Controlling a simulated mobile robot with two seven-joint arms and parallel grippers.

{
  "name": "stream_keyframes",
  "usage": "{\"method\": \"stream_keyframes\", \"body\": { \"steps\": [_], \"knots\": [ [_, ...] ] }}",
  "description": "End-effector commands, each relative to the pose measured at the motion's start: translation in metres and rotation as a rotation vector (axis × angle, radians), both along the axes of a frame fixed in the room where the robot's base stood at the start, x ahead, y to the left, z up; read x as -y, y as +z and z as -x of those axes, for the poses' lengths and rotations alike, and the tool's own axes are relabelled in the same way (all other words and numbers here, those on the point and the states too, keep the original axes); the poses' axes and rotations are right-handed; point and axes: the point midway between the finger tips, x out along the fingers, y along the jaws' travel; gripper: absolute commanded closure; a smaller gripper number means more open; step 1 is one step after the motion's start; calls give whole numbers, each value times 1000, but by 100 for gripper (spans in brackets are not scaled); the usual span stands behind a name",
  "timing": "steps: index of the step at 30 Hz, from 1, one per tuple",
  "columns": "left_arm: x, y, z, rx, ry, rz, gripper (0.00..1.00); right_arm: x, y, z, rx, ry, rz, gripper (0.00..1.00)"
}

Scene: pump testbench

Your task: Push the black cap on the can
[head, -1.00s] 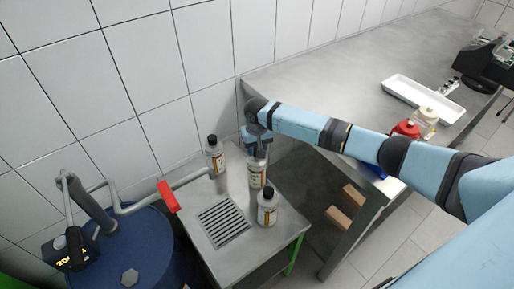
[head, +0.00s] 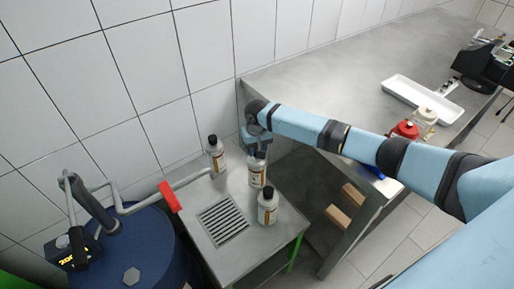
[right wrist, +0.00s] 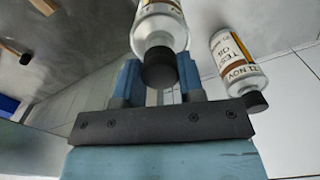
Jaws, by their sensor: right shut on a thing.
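Three white cans with brown labels and black tops stand upright on the small metal table. The middle can (head: 257,176) is under my right gripper (head: 257,150), which comes down from above. In the right wrist view, a black cap (right wrist: 159,70) sits at the end of this can (right wrist: 160,25), between the blue fingers of my right gripper (right wrist: 160,85). The gripper is shut on the cap. I cannot tell how firmly the cap sits on the can. A second can (head: 216,158) stands to the left and a third can (head: 267,210) stands in front. My left gripper is not in view.
The small metal table (head: 262,240) has a drain grate (head: 223,220). A blue drum (head: 150,250) with a pump and a red-handled nozzle (head: 170,196) stands at left. A tiled wall is close behind. The large bench (head: 330,85) holds a white tray (head: 400,93) and red-topped jar (head: 405,130).

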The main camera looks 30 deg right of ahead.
Motion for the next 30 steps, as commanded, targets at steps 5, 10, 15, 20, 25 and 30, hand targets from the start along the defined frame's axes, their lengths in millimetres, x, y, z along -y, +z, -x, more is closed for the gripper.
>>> {"method": "stream_keyframes", "body": {
  "steps": [5,10,15,20,25,30],
  "knots": [
    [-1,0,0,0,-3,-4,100,0,0,0,0,0,0,86],
    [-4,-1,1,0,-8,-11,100,0,0,0,0,0,0,86],
    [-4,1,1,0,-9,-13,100,0,0,0,-1,0,0,86],
    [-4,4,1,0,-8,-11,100,0,0,0,-1,0,0,86],
    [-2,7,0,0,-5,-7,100,0,-1,0,-1,0,0,86],
    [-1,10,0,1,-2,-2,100,0,-2,0,-1,0,-1,86]
  ]
}}
